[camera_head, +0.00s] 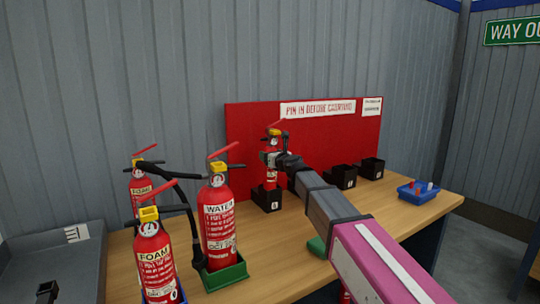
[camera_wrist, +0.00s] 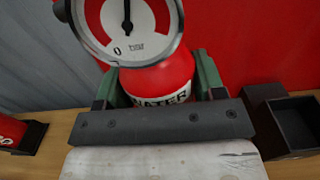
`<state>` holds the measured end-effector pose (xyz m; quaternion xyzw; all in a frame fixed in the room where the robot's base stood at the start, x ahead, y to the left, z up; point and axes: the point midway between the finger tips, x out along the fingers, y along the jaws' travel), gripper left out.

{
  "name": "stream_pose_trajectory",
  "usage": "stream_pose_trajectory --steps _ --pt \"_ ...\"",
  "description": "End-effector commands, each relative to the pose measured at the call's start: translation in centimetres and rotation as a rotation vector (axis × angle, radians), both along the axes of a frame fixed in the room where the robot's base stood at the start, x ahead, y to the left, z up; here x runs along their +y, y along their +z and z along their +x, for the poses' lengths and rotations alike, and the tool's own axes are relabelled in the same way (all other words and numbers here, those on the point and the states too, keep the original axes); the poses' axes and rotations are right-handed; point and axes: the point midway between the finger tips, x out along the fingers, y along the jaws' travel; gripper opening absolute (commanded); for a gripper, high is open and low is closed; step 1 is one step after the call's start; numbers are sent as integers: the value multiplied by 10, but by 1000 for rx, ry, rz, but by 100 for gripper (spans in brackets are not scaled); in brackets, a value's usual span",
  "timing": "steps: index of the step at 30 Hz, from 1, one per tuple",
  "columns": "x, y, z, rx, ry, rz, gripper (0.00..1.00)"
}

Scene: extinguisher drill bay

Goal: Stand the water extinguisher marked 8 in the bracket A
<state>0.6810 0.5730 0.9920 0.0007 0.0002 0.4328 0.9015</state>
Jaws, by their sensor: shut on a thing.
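My gripper (camera_head: 270,158) is shut on a small red extinguisher (camera_head: 271,177) with a yellow collar, in front of the red board. In the wrist view its body (camera_wrist: 160,78) reads "WATER" below a round gauge, and the jaws close on both sides of it. No number 8 can be made out. In the head view the extinguisher is upright, its lower end overlapping the leftmost black bracket (camera_head: 267,199). The small mark on that bracket is too small to read surely. The base is hidden, so I cannot tell whether it rests in the bracket.
Another water extinguisher (camera_head: 218,222) stands in a green holder, near two foam extinguishers (camera_head: 142,188) (camera_head: 154,256). Two black brackets (camera_head: 341,178) (camera_head: 371,169) stand right; one bracket (camera_wrist: 293,125) looks empty. A blue tray (camera_head: 417,193) holds small items. A grey tray (camera_head: 70,265) sits left.

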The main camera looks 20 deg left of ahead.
Motion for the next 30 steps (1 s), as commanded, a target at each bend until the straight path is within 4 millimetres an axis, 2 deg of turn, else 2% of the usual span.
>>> stream_pose_trajectory --steps 17,30 --pt "0 0 0 -1 -1 1 0" --pt "0 -9 0 0 -1 1 0"
